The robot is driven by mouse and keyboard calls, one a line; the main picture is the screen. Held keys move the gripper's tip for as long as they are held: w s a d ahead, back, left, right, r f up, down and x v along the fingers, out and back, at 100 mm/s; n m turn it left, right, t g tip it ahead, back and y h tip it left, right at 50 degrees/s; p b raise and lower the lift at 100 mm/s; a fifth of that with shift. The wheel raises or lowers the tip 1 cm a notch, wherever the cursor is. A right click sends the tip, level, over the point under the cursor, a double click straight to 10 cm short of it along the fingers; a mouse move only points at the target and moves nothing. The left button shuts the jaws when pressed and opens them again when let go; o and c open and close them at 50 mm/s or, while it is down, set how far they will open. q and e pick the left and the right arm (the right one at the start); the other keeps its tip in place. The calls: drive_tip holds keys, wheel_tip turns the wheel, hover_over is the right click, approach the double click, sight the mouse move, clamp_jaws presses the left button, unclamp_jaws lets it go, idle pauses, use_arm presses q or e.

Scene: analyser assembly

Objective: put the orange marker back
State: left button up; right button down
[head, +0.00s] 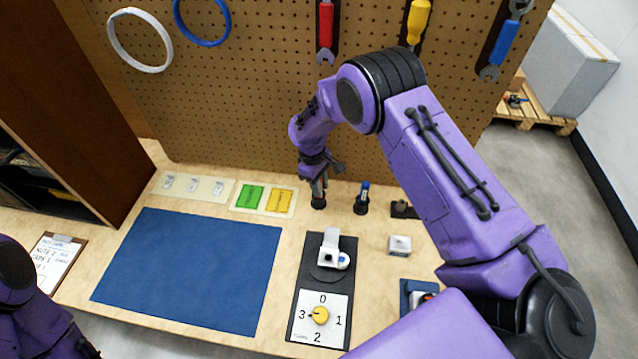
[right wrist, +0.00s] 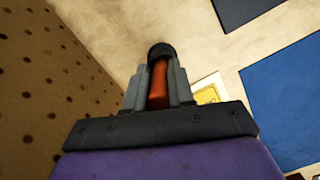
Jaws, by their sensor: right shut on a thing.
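My right gripper (head: 319,185) is at the back of the table, pointing down at a small black holder (head: 318,203). In the right wrist view its grey fingers (right wrist: 159,88) are shut on the orange marker (right wrist: 158,86). A round black part (right wrist: 160,51) shows at the marker's far end; I cannot tell whether it is the holder or a cap. Whether the marker sits in the holder or just above it is unclear. My left arm shows only at the bottom left corner; its gripper is not visible.
A blue marker (head: 364,190) stands in another black holder (head: 361,207) just to the right. The green and yellow cards' tray (head: 262,211) lies to the left. The pegboard (head: 250,90) rises close behind. A blue mat (head: 190,265) and a dial panel (head: 320,316) lie in front.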

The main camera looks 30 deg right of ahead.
drive_tip(key=c, duration=1)
unclamp_jaws()
drive_tip(key=shift+o, duration=0.2)
drive_tip(key=shift+w+r, duration=0.1)
drive_tip(key=shift+r, duration=0.3)
wheel_tip(320, 180, up, 11)
drive_tip(key=w+a+b, duration=0.1)
drive_tip(key=b, duration=0.2)
drive_tip(key=shift+w+r, duration=0.15)
drive_tip(key=shift+w, duration=0.1)
